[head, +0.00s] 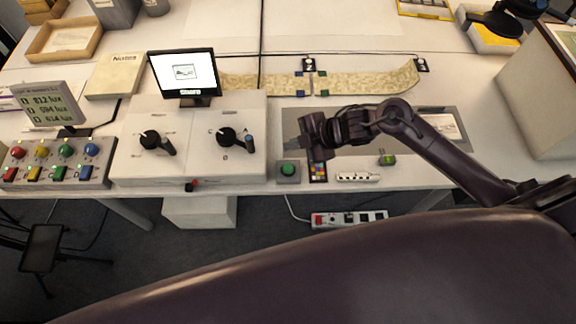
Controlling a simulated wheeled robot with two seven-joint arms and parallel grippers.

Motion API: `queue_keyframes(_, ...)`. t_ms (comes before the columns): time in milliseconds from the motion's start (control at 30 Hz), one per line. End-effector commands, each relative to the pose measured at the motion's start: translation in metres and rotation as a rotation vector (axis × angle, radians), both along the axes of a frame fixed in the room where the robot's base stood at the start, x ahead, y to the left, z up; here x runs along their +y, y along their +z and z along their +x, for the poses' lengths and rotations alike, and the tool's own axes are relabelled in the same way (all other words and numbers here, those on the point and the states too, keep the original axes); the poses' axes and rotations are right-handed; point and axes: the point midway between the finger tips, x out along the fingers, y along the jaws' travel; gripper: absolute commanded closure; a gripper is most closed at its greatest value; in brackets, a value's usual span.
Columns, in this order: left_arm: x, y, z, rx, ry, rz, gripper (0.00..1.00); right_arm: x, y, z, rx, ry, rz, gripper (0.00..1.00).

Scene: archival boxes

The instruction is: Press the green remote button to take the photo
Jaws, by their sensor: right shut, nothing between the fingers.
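The green remote button (288,169) is a round green dome on a small grey box at the table's front edge, in the lower middle of the head view. My right gripper (290,142) comes in from the right and is shut and empty. In the picture its fingertips lie just above the button box, pointing left. I cannot tell its height over the table, and I see no contact with the button. My left gripper is not in view.
A monitor (184,73) reads "Sharp". Two dial boxes (190,165) and a panel of coloured buttons (58,163) stand left. A colour chart (318,171), a white scale bar (358,177) and a small green-topped device (387,160) lie right of the button. A large box (540,90) stands right.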

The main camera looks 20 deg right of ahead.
Motion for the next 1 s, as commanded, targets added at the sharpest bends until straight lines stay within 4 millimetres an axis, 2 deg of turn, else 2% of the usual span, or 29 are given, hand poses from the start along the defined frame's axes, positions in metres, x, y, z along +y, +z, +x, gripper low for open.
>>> queue_keyframes(267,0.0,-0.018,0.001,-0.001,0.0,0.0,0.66,0.0,-0.019,0.0,0.001,-0.001,0.001,1.0)
queue_keyframes(633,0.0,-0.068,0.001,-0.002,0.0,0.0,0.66,0.0,-0.071,0.0,0.0,-0.002,0.0,1.0)
queue_keyframes(800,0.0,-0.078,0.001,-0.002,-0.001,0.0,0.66,0.0,-0.085,0.0,0.0,-0.002,0.0,1.0)
queue_keyframes(1000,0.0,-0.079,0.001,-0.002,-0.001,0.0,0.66,0.0,-0.088,0.0,0.0,-0.002,0.0,1.0)
